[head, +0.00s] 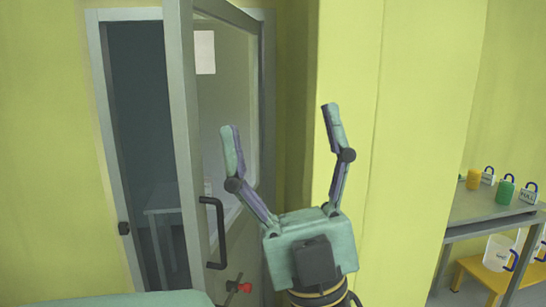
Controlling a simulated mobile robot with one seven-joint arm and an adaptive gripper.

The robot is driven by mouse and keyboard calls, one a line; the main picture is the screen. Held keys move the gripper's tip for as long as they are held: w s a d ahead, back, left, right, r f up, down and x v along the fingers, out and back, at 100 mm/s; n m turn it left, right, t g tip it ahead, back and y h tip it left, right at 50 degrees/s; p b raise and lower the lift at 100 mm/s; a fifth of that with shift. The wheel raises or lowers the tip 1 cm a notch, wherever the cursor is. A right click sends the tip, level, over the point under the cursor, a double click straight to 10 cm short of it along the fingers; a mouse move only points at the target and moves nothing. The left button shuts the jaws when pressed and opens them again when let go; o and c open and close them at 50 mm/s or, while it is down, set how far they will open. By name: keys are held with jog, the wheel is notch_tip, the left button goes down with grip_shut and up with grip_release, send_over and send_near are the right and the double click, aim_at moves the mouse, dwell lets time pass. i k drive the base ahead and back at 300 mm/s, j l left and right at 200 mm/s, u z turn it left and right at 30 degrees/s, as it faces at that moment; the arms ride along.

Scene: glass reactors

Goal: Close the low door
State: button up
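A grey-framed door with a glazed panel (182,120) stands open at an angle in the head view, left of centre. A black bar handle (219,235) is on its near edge, low in the picture. The grey door frame (108,130) stands to the left, with a dark opening between it and the door. My gripper (279,119) is open and empty, its two fingers spread and pointing up. It appears to the right of the handle and overlaps the door's right side in the picture; I see no contact. The door's lower edge is out of view.
A yellow-green wall (400,130) stands right of the door. At far right a grey table (480,208) holds padlocks and small coloured containers, with a yellow stool (485,276) below. A small red knob (245,287) shows near the door's bottom.

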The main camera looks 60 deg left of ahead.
aim_at(242, 235)
jog(key=k+u, duration=0.1)
jog(key=u, duration=1.85)
jog(key=k+l, duration=0.1)
jog(key=l, duration=0.55)
jog(key=i+l, duration=0.15)
jog(key=l, duration=0.15)
